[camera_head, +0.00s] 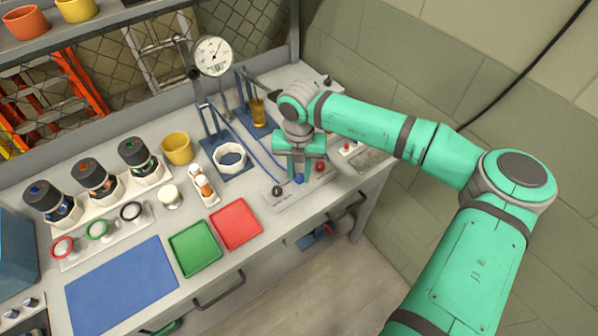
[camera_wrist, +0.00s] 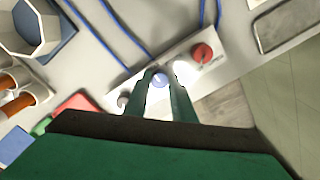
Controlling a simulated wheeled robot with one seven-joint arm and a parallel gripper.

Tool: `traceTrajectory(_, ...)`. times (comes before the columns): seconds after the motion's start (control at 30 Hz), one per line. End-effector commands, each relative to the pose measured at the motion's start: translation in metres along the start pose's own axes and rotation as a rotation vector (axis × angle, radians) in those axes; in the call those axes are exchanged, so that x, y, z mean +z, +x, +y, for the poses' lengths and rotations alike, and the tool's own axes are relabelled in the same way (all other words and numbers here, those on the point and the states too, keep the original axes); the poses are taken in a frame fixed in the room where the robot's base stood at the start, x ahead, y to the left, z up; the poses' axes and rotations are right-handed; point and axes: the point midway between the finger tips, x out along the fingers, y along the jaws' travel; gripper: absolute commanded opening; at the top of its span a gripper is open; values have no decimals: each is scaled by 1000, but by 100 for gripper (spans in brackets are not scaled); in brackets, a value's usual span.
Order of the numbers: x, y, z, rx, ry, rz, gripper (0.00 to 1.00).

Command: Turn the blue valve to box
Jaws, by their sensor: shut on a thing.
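The blue valve (camera_head: 298,180) is a small round knob on a pale panel (camera_head: 290,199) near the bench's front edge. It shows between my fingers in the wrist view (camera_wrist: 160,81). My gripper (camera_head: 299,177) points down at the panel and is shut on the blue valve. A red knob (camera_head: 320,167) sits on the same panel to the right, and a dark knob (camera_head: 277,190) to the left. The fingers hide part of the blue valve, and I cannot read any marking of its position.
A white octagonal dish (camera_head: 229,158) and an amber cylinder (camera_head: 258,112) on blue stands are behind and left of my gripper. Blue tubes (camera_head: 240,135) run toward the panel. Red (camera_head: 236,224) and green (camera_head: 194,247) trays lie to the left. A grey pad (camera_head: 370,160) lies right.

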Motion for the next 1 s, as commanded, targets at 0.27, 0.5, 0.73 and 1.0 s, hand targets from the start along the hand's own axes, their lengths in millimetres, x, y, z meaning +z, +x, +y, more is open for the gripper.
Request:
traceTrajectory(0.27, -3, 2, -2, -5, 47, 8, 1)
traceTrajectory(0.5, -3, 2, -2, -4, 51, 8, 1)
traceTrajectory(0.73, -2, 2, -2, -3, 51, 6, 42)
traceTrajectory(1.0, -1, 0, 0, -1, 49, 3, 42)
